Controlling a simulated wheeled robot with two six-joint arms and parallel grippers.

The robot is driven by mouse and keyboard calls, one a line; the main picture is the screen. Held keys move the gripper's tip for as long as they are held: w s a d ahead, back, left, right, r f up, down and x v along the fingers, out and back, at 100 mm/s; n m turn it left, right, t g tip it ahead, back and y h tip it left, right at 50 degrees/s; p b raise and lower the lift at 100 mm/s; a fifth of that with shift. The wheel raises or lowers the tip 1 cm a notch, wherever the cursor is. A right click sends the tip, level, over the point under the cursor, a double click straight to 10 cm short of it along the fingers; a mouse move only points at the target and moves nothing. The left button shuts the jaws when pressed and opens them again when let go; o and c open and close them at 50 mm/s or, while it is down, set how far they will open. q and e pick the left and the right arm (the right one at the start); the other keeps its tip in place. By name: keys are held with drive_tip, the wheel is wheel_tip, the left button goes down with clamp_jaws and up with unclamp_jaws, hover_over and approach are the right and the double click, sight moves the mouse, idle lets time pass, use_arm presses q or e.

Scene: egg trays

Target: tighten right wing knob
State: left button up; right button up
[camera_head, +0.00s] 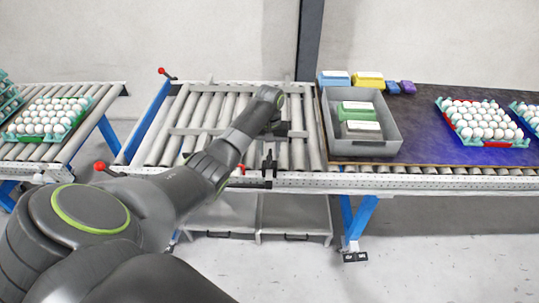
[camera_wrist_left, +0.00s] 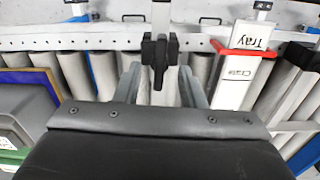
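A black wing knob (camera_head: 269,163) sits on the front rail of the roller conveyor, right of its middle in the head view. In the left wrist view the wing knob (camera_wrist_left: 160,55) is in the upper middle, on a grey upright bracket. My left gripper (camera_wrist_left: 159,82) is open, with one grey finger on each side below the knob. I see a gap between the fingers and the knob. In the head view my left gripper (camera_head: 282,129) is above the rollers behind the rail, its fingers hard to make out. My right gripper is out of view.
A grey crate (camera_head: 362,147) with green and white boxes stands right of the rollers on a dark board (camera_head: 430,140). Egg trays lie at the far left and right. Red-knobbed levers (camera_head: 101,166) mark the frame's left side.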

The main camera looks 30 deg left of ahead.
sight(270, 155)
use_arm(q)
drive_tip(key=shift+f, duration=1.65)
clamp_jaws()
